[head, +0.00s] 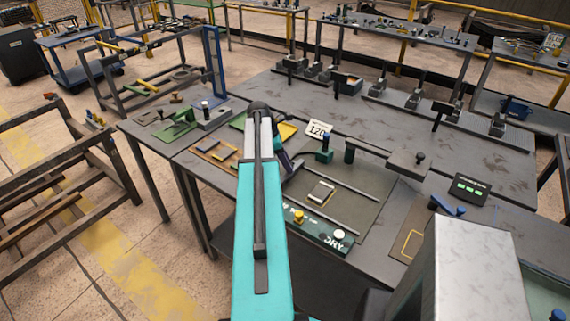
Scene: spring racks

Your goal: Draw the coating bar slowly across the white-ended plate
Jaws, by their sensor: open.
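A small pale-edged plate (321,193) lies on the dark bed of a coating stand (350,212) on the near table. It appears to be the white-ended plate, but its ends are too small to tell.
A yellow knob (298,216) and white knob (339,235) sit on the stand's front. A "120" card (319,129) stands behind. Wooden frames (216,152) lie left. A grey block with a knob (408,164) and green-lit box (468,188) are right.

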